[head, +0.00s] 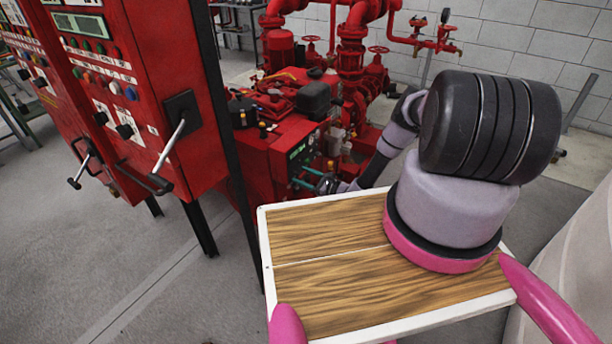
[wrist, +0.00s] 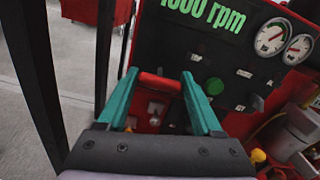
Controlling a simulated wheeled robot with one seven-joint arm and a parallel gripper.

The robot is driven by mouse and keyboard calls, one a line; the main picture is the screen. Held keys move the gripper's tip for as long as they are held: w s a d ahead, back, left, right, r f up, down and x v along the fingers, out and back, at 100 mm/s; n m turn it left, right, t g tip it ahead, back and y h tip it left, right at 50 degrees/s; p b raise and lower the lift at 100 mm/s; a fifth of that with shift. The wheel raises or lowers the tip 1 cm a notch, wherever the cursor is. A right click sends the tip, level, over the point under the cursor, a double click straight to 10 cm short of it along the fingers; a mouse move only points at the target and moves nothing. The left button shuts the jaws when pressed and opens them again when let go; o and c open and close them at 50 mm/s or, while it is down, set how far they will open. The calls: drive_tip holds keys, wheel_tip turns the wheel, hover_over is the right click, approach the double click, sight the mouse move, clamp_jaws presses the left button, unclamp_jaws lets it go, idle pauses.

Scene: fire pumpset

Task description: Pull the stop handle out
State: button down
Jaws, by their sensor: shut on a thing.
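The stop handle, a red bar (wrist: 160,82), spans the gap between the two teal fingers of my gripper (wrist: 159,78) in the wrist view. The fingers are shut on it, one at each end. It sits in front of the dark engine control panel (wrist: 178,45), which carries a green "1000 rpm" readout. In the head view my gripper (head: 308,177) reaches the front of the red engine unit's panel (head: 302,150). The handle itself cannot be made out there, and how far it stands out from the panel is unclear.
Red electrical cabinets (head: 150,100) with lever handles stand at the left. Red pipes and pump valves (head: 352,60) rise behind the engine. Grey floor (head: 180,270) is open in front of the cabinets.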

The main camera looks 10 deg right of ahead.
drive_tip(key=shift+v, duration=1.05)
drive_tip(key=shift+c, duration=0.5)
unclamp_jaws()
drive_tip(key=shift+w, duration=0.1)
drive_tip(key=shift+d, duration=0.1)
drive_tip(key=v, duration=1)
drive_tip(key=shift+s+d, duration=0.2)
drive_tip(key=shift+s, duration=0.1)
drive_tip(key=shift+r, duration=0.1)
